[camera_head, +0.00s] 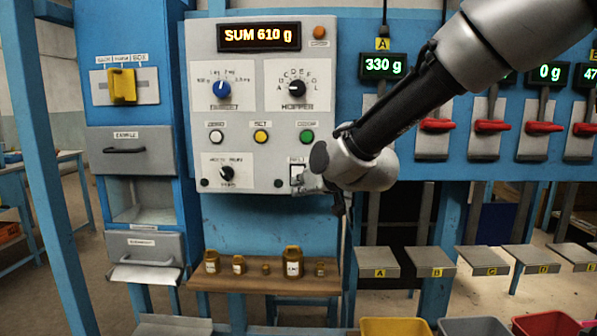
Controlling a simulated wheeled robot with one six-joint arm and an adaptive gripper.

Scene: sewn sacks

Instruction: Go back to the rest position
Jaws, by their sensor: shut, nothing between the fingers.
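My arm reaches in from the upper right across the front of the control panel (240,110). My gripper (306,184) is at the panel's lower right, close to a small white rocker switch (297,171). It is small in view and partly merged with the grey panel behind it. The fingers look shut with nothing held. I cannot tell whether the fingertips touch the panel. The panel display (259,37) reads SUM 610 g.
A shelf (225,278) with several brown jars (293,262) is below the panel. Red levers (437,126) and grey plates (378,264) are to the right. Coloured bins (395,327) stand at the bottom right. A drawer cabinet (139,150) is on the left.

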